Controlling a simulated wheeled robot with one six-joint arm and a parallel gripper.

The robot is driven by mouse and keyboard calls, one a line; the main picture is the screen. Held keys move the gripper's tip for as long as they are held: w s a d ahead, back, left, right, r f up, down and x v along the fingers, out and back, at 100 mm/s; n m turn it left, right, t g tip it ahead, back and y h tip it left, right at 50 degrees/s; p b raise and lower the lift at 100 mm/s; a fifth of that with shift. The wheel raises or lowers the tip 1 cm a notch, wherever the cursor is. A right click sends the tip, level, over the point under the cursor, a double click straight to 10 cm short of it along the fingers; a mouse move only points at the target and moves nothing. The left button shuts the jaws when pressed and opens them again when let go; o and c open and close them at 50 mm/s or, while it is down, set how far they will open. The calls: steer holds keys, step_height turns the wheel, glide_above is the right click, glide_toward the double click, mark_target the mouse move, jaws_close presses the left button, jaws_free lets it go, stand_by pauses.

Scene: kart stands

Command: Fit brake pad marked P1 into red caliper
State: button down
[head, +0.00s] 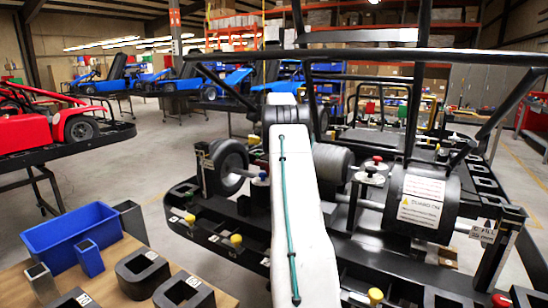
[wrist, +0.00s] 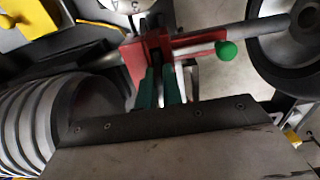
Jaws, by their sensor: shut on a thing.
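In the wrist view the red caliper (wrist: 133,58) sits at the upper middle, with a dark slot in it. A grey rod with a green knob (wrist: 226,51) runs to its right. The green fingers of my gripper (wrist: 163,84) reach up to the caliper's slot. They are shut on a dark, thin piece (wrist: 157,48), apparently the brake pad, which lies at the slot. Its P1 mark does not show, and I cannot tell how deep it sits. In the head view my white arm hides the gripper and the caliper.
Striped grey discs (wrist: 25,115) and a dark wheel (wrist: 285,45) flank the gripper.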

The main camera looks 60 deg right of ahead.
steer(key=shift+f, duration=0.2)
steer(key=shift+s+a+f, duration=0.1)
steer(key=shift+f, duration=0.45)
steer(key=c, duration=1.5)
jaws_free()
steer(key=shift+f, duration=0.1)
steer(key=shift+c, duration=0.2)
steer(key=shift+s, duration=0.1)
step_height(320, 180, up, 14)
steer(key=shift+w+f, duration=0.15)
steer(key=shift+w, duration=0.05)
